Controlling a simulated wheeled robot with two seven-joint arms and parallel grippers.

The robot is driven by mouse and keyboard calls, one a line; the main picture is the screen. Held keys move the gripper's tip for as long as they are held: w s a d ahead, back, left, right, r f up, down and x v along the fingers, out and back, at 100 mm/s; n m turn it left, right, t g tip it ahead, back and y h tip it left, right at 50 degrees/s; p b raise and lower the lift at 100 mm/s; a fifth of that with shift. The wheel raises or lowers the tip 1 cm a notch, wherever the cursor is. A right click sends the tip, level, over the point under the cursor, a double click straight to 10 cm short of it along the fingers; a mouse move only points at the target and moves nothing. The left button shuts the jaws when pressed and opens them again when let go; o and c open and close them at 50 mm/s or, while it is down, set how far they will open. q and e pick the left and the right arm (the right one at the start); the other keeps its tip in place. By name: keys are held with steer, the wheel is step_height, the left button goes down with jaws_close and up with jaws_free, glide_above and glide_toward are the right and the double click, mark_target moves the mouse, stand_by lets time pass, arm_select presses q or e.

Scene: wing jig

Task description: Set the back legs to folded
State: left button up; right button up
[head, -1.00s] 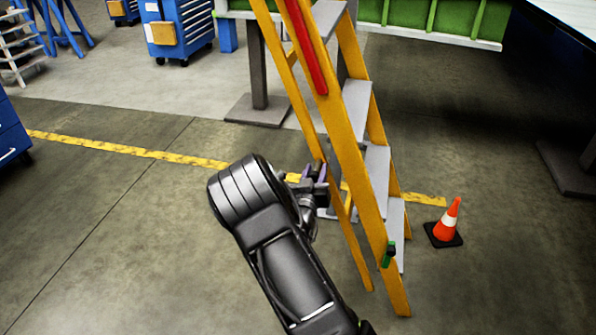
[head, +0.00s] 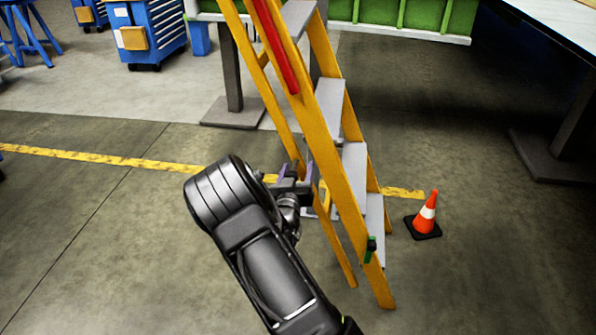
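The orange stepladder (head: 326,160) with grey steps stands upright in the middle of the head view, seen from the side. Its back legs (head: 332,242) are the thinner orange rails on the left. The near back leg runs close beside the front frame, with only a narrow gap between them.
An orange and white traffic cone (head: 427,216) stands on the floor just right of the ladder's foot. A grey post with a base plate (head: 232,112) stands behind the ladder. A blue tool cabinet (head: 147,35) is at the back left. The floor at the left is clear.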

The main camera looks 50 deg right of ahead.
stand_by(0.5)
steer(key=shift+s+a, duration=0.2)
steer(key=shift+a, duration=0.25)
steer(key=v, duration=0.7)
